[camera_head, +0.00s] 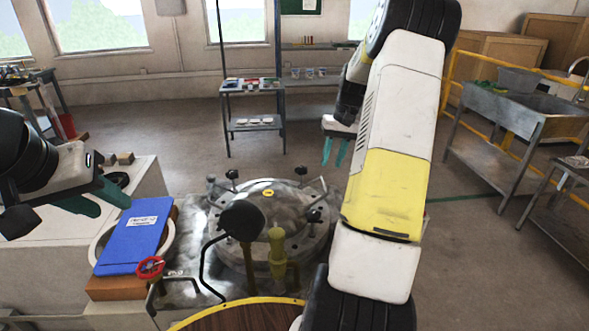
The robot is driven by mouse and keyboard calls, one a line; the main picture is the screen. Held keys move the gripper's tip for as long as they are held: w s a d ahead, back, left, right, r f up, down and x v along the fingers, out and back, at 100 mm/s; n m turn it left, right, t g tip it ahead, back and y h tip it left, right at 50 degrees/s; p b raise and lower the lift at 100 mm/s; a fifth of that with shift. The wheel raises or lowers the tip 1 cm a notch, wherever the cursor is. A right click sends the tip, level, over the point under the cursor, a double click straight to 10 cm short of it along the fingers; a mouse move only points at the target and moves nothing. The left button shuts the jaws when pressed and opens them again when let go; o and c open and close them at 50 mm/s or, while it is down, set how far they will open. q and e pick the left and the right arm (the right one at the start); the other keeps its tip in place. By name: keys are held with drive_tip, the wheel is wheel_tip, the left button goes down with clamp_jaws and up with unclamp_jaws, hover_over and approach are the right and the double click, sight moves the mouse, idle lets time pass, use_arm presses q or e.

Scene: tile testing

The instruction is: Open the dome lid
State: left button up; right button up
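The dome lid (288,222) is a round grey metal cover with clamp knobs around its rim and a small yellow mark on top. It looks closed on its metal base (190,292). A black round knob on a stem and a yellow-olive handle (277,250) stand in front of it and hide part of it. My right gripper (334,158) points down with its teal fingers apart, empty, beyond the lid to the upper right. My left gripper (113,209) has its teal fingers apart, empty, left of the lid near a blue clipboard. Neither gripper appears to touch the lid.
The blue clipboard (133,238) leans over a white ring left of the lid. A red-rimmed valve (150,267) is in front of it. My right arm blocks the view right of the lid. A shelf table (252,90) and metal sink (520,100) stand farther back.

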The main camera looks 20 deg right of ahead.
wheel_tip(320, 180, down, 7)
drive_tip(key=a, duration=0.1)
drive_tip(key=shift+w+a, duration=0.15)
drive_tip(key=shift+f, duration=0.1)
clamp_jaws()
idle(1.4)
